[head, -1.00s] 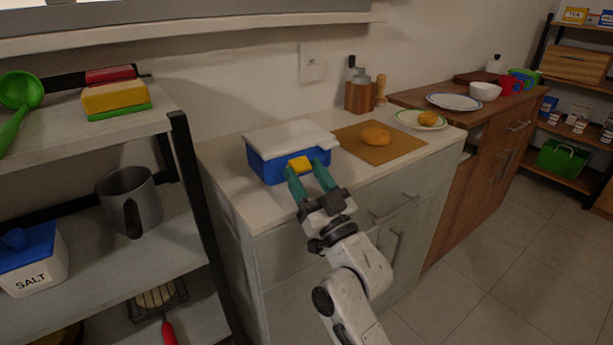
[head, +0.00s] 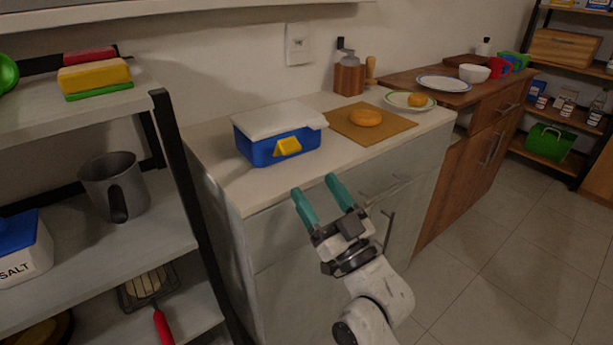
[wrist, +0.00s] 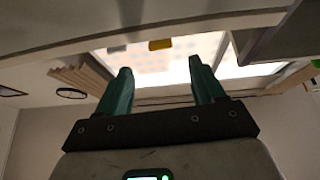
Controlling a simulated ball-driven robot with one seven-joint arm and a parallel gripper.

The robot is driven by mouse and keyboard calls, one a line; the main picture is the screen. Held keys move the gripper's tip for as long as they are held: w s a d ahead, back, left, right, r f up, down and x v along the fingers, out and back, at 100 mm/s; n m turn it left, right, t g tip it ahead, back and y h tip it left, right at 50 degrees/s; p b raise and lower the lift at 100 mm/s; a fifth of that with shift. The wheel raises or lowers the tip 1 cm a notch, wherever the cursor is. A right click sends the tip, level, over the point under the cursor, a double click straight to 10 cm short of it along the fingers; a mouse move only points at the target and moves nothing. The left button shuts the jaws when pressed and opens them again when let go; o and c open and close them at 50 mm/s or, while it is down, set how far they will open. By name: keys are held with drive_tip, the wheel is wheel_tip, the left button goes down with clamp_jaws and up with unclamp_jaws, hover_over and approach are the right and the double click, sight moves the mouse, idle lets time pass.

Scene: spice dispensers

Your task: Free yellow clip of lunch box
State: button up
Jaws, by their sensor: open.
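The blue lunch box (head: 256,150) with a white lid (head: 278,118) stands on the light counter, left of the cutting board. Its yellow clip (head: 288,146) is on the front side and sticks outward at a slant. My gripper (head: 318,188) is open and empty, in front of the counter edge, below and to the right of the clip and apart from it. In the wrist view the teal fingers (wrist: 160,80) are spread with nothing between them. A small yellow piece, apparently the clip (wrist: 160,44), shows beyond them.
A cutting board (head: 398,131) with a round bun (head: 366,117) lies right of the box. A plate (head: 396,99) with food stands behind it. A shelf (head: 165,130) with a dark post is close on the left.

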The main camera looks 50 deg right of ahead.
drive_tip(key=shift+v, duration=1.15)
drive_tip(key=g+y+p, duration=0.2)
drive_tip(key=g+p, duration=0.4)
drive_tip(key=p, duration=2.1)
approach(292, 148)
drive_tip(key=shift+d, duration=0.1)
drive_tip(key=shift+w+f, duration=0.1)
drive_tip(key=p+x, duration=0.3)
drive_tip(key=x, duration=0.7)
drive_tip(key=shift+w, duration=0.35)
drive_tip(key=shift+c, duration=0.4)
